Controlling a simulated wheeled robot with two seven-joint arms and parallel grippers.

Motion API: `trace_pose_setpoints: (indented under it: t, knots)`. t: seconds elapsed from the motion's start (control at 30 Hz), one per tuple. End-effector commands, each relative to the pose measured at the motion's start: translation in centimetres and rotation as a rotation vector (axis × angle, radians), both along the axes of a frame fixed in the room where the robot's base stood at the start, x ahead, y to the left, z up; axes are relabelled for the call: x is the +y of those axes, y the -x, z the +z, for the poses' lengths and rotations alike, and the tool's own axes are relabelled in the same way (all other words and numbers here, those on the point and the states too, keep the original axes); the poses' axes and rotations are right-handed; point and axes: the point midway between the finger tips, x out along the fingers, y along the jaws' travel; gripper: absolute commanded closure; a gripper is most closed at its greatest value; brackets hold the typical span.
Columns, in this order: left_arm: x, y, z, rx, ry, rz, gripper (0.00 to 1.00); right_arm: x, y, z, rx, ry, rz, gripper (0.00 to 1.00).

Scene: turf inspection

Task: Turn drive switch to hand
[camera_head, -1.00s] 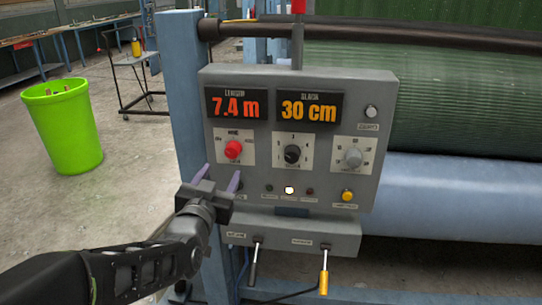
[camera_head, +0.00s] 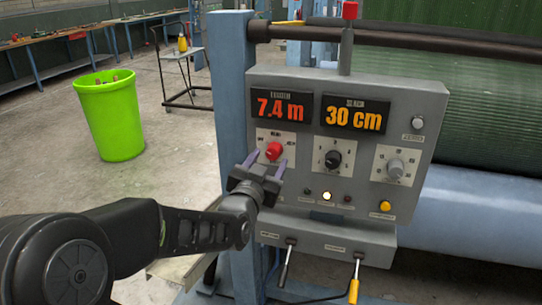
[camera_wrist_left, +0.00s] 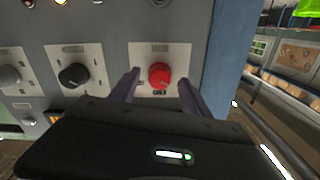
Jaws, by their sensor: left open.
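The drive switch is taken to be the red knob (camera_head: 274,151) on a white plate at the left of the grey control panel (camera_head: 262,81). It also shows in the left wrist view (camera_wrist_left: 159,75). My left gripper (camera_head: 266,163) is open, its two purple fingers pointing at the panel just below the red knob. In the left wrist view the fingertips (camera_wrist_left: 166,80) stand to either side of the knob; contact cannot be told. The plate's small lettering is too blurred to read. My right gripper is not in view.
A black knob (camera_head: 333,159) and a grey knob (camera_head: 395,165) sit to the right on the panel. Below are a lit lamp (camera_head: 327,196), a yellow button (camera_head: 385,206) and two levers. A blue post (camera_head: 232,90) stands at the panel's left. A green bin (camera_head: 109,120) stands farther left.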

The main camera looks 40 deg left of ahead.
Motion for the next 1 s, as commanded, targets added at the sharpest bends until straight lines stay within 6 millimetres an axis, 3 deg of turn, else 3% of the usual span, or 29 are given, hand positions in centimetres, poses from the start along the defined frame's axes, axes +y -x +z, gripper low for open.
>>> trace_pose_setpoints:
  t: [0.2,0.5,1.0]
  knots:
    - [0.8,-2.1,0.0,0.0,0.001,0.001,0.45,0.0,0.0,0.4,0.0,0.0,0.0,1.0]
    - [0.8,-2.2,0.0,0.0,0.0,0.001,0.45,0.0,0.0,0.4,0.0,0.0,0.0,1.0]
    - [0.8,-2.2,0.0,0.0,0.0,0.001,0.86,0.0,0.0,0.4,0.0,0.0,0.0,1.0]
